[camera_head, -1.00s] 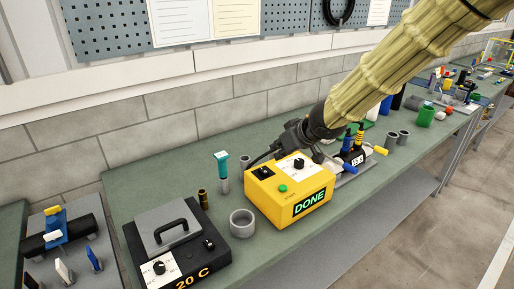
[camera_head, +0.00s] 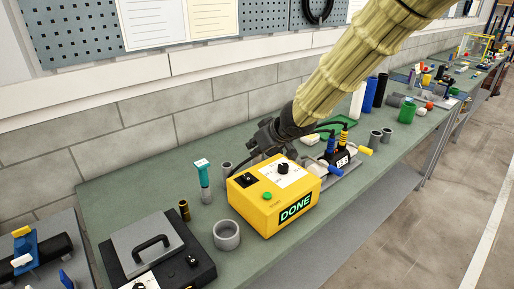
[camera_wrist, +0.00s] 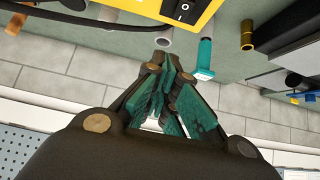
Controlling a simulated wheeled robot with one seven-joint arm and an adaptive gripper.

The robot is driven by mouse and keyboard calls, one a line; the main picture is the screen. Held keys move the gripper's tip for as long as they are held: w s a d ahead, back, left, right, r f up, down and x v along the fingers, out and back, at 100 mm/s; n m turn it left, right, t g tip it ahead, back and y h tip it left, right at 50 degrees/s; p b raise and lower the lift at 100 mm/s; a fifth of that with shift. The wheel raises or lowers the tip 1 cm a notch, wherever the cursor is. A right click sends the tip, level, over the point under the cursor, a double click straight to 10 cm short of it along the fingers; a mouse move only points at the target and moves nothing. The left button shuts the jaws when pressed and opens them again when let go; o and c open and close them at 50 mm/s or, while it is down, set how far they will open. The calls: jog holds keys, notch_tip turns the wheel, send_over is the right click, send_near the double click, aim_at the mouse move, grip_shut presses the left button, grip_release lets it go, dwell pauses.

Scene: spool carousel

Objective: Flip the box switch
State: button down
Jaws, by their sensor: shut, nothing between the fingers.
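The yellow box (camera_head: 275,207) stands on the green bench top, with a lit "DONE" display on its front. Its black rocker switch (camera_head: 246,180) is on the top face at the left back corner, beside a black knob and a green button. The switch also shows at the top edge of the wrist view (camera_wrist: 183,11). My gripper (camera_head: 256,156) is behind the box in the head view, shut and empty. In the wrist view its fingertips (camera_wrist: 168,65) are apart from the switch. The rocker's position is too small to tell.
A teal-topped tool (camera_head: 203,180), a grey ring (camera_head: 227,235) and a small dark cylinder (camera_head: 184,210) stand left of the box. A dark hotplate-like unit (camera_head: 155,250) is at front left. A dark cable runs behind the box. Several cylinders stand to the right.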

aim_at(246, 174)
jog(key=x, duration=0.5)
jog(key=shift+w+a+f, duration=0.1)
jog(key=shift+a+f, duration=0.2)
jog(key=shift+f, duration=0.05)
jog(key=shift+a+f+p, duration=0.25)
jog(key=shift+p, duration=0.05)
jog(key=shift+f, duration=1.75)
jog(key=shift+d+f, duration=0.1)
